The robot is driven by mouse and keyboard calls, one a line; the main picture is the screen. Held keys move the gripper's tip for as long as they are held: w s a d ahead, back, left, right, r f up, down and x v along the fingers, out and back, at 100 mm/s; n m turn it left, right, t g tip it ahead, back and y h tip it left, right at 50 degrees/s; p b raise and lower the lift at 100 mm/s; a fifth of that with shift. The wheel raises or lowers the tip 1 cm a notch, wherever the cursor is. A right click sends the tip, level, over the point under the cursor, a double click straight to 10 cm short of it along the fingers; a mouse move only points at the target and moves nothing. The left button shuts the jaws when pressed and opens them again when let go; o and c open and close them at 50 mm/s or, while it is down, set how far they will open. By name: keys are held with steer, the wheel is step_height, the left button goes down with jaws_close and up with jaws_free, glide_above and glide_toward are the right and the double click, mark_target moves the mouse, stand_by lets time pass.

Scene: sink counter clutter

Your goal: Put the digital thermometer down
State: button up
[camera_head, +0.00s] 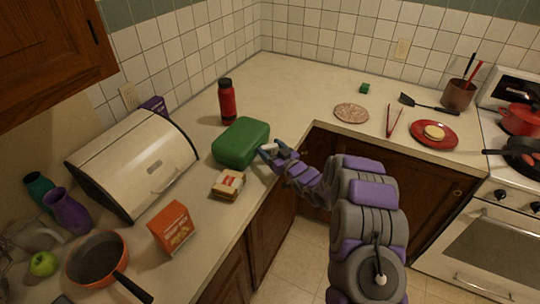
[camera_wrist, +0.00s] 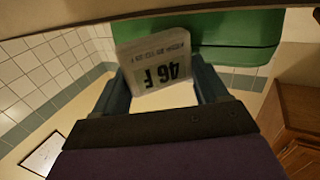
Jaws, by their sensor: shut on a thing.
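The digital thermometer (camera_wrist: 157,62) is a pale, flat block in the wrist view, its display reading 46 F upside down. My gripper (camera_wrist: 162,85) is shut on it, with one dark finger on each side. In the head view the thermometer (camera_head: 269,147) is a small white patch at the tip of my gripper (camera_head: 272,151), just right of a green box (camera_head: 241,142) near the counter's front edge. The green box (camera_wrist: 235,40) also shows right behind the thermometer in the wrist view. I cannot tell whether the thermometer touches the box or the counter.
A wrapped sandwich (camera_head: 228,184) lies in front of the green box, and a red bottle (camera_head: 227,101) stands behind it. A bread box (camera_head: 133,160) and an orange carton (camera_head: 172,228) are at left. The counter (camera_head: 290,88) behind my gripper, toward the corner, is clear.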

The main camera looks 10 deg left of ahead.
step_height(320, 180, down, 3)
steer(key=shift+d+r+b, duration=0.1)
steer(key=shift+r+b, duration=0.1)
steer(key=shift+b, duration=0.1)
steer(key=shift+a, duration=0.35)
steer(key=o, duration=0.8)
steer(key=shift+a, duration=0.1)
steer(key=shift+o, duration=1.3)
steer(key=shift+d, duration=0.35)
steer(key=shift+r, duration=0.1)
steer(key=p+v, duration=0.2)
steer(key=v, duration=0.9)
steer(key=shift+s+d, duration=0.2)
steer(key=shift+s, duration=0.15)
